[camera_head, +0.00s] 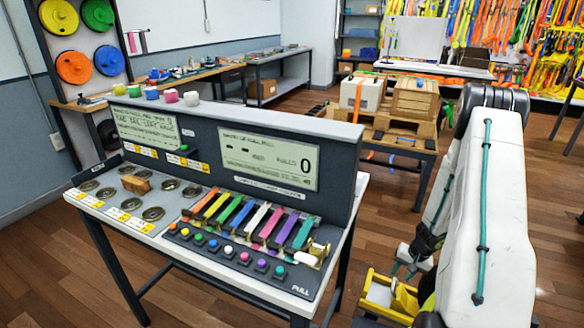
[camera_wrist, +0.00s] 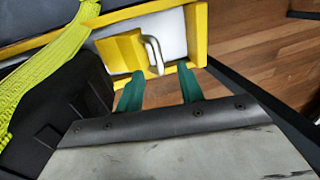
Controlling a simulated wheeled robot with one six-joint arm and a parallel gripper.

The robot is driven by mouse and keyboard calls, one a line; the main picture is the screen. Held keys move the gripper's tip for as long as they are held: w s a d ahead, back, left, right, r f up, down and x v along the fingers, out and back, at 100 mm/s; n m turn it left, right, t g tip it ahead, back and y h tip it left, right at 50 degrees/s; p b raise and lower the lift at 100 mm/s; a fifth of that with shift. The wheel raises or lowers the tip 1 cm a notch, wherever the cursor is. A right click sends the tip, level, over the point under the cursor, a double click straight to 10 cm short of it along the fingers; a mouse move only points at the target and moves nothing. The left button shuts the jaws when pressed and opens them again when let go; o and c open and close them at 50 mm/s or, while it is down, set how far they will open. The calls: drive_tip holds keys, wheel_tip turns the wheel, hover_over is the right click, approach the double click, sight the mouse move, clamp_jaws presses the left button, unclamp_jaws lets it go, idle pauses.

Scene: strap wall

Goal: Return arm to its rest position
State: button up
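My arm is folded at the right of the head view, its white links bent at a dark upper joint. My gripper (camera_head: 404,268) points down there, above a yellow-framed tray (camera_head: 411,301). In the wrist view my gripper (camera_wrist: 160,72) has its two green fingers apart with nothing held between them. The tray's yellow rim (camera_wrist: 196,35) lies just beyond the fingertips. A yellow block with a pale curved handle (camera_wrist: 153,55) sits in the tray, in line with the gap; I cannot tell whether a finger touches it.
A strap console (camera_head: 262,158) on a dark-legged table fills the head view's middle, left of my arm. A yellow-green strap (camera_wrist: 45,62) runs along the wrist view's left. Wooden floor is open between.

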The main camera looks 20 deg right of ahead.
drive_tip(key=w+d+r+t+h, duration=0.1)
drive_tip(key=w+r+h, duration=0.3)
drive_tip(key=r, duration=0.6)
drive_tip(key=w+d+r+t+h, duration=0.1)
drive_tip(key=w+r+h, duration=0.1)
drive_tip(key=w+r, duration=0.6)
drive_tip(key=s+a+r+h, duration=0.2)
drive_tip(key=a+r, duration=0.1)
drive_tip(key=r, duration=0.7)
drive_tip(key=s+a+r+h, duration=0.1)
drive_tip(key=a+r, duration=0.2)
drive_tip(key=r, duration=0.7)
drive_tip(key=s+a+r+n+g, duration=0.2)
drive_tip(key=s+a+r, duration=0.7)
drive_tip(key=a, duration=0.3)
drive_tip(key=s+a+r+n+y, duration=0.1)
drive_tip(key=s+a+n+y, duration=0.6)
drive_tip(key=s+a, duration=1)
drive_tip(key=a, duration=0.3)
drive_tip(key=shift+s+a+r+n+g, duration=0.15)
drive_tip(key=shift+a+r+n+g, duration=0.15)
drive_tip(key=shift+g, duration=0.1)
